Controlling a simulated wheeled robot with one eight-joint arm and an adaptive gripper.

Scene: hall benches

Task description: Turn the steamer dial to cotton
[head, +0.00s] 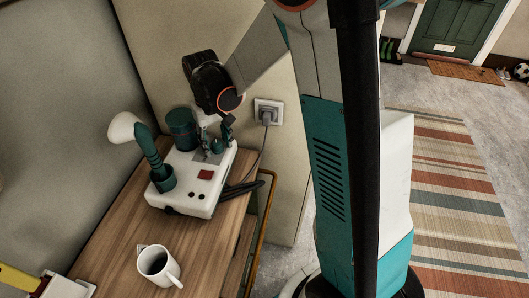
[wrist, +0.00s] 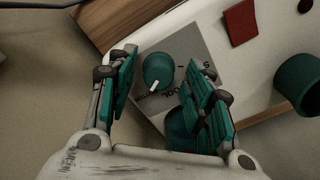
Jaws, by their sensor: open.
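The white steamer (head: 189,197) stands on a wooden bench top, with a teal hose and white steam head at its left and a teal tank (head: 182,128) at its back. In the wrist view its teal dial (wrist: 158,70) sits on a grey panel (wrist: 205,60) and has a white pointer mark aimed at the lower left. My gripper (wrist: 157,83) is open, with one finger on each side of the dial and gaps on both sides.
A white mug (head: 158,265) with dark contents stands on the bench top (head: 112,262) in front of the steamer. A cord runs from the steamer to a wall socket (head: 268,112). Walls stand close behind and left. A yellow-handled item (head: 18,280) lies at the lower left.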

